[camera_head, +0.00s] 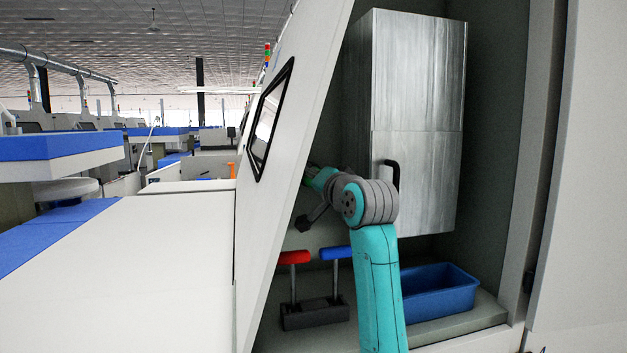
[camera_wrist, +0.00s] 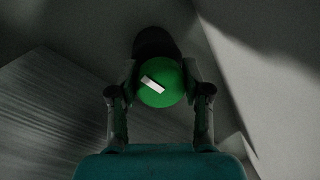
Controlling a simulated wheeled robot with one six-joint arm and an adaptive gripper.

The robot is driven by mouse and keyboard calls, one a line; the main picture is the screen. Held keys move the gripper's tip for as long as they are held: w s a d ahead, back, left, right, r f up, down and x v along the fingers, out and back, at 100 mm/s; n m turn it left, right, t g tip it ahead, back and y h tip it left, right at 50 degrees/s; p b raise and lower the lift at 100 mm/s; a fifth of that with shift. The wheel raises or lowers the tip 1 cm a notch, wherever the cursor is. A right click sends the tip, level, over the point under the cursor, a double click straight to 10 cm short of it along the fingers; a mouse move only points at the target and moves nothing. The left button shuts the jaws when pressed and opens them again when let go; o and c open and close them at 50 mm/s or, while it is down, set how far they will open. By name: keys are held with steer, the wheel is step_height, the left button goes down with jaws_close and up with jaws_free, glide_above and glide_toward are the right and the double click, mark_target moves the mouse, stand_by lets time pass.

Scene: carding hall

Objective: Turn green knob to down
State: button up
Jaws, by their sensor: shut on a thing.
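The green knob (camera_wrist: 161,82) is round, with a white bar mark on its face. In the wrist view the mark is slanted, running from upper left to lower right. My gripper (camera_wrist: 161,76) is shut on the knob, with one finger on each side of it. In the head view my arm reaches into the open machine bay, and its end is partly hidden behind the slanted white panel. I cannot make out the knob in the head view.
The slanted white panel (camera_head: 310,75) stands close left of my arm. A metal cabinet (camera_head: 415,85) with a dark handle (camera_head: 393,172) is behind it. Below are a red-handled lever (camera_head: 294,257), a blue-handled lever (camera_head: 336,253) and a blue bin (camera_head: 440,292).

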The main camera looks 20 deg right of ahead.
steer(key=o, duration=1.2)
steer(key=shift+s, duration=0.1)
steer(key=s, duration=0.4)
steer(key=s+d, duration=0.1)
steer(key=s, duration=0.6)
steer(key=shift+s+d, duration=0.35)
steer(key=shift+d, duration=0.05)
steer(key=shift+s, duration=0.1)
